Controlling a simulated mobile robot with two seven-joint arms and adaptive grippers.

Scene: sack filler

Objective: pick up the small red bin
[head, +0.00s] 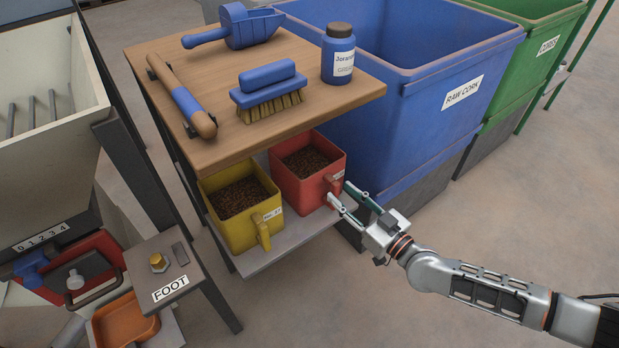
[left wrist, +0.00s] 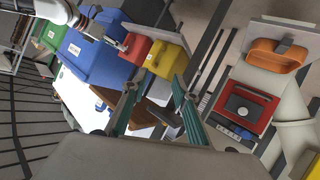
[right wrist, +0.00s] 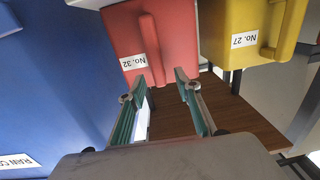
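The small red bin (head: 292,188), filled with brown granules, stands on the lower shelf under the wooden top, right of a yellow bin. Its handle faces outward, and its label reads "No. 32" in the right wrist view (right wrist: 172,27). My right gripper (head: 340,193) is open at the bin's handle. In the right wrist view its fingertips (right wrist: 153,84) are spread on either side of the handle's end; contact cannot be told. My left gripper (left wrist: 153,85) is open and empty, away from the bins; it shows only in the left wrist view, where the red bin (left wrist: 135,47) appears beyond it.
The yellow bin (head: 239,232) stands close beside the red one. The wooden top (head: 205,95) overhangs both and holds a scoop, brush, bottle and bar-like tool. A large blue bin (head: 425,125) is close at right. Floor (head: 470,225) is open in front.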

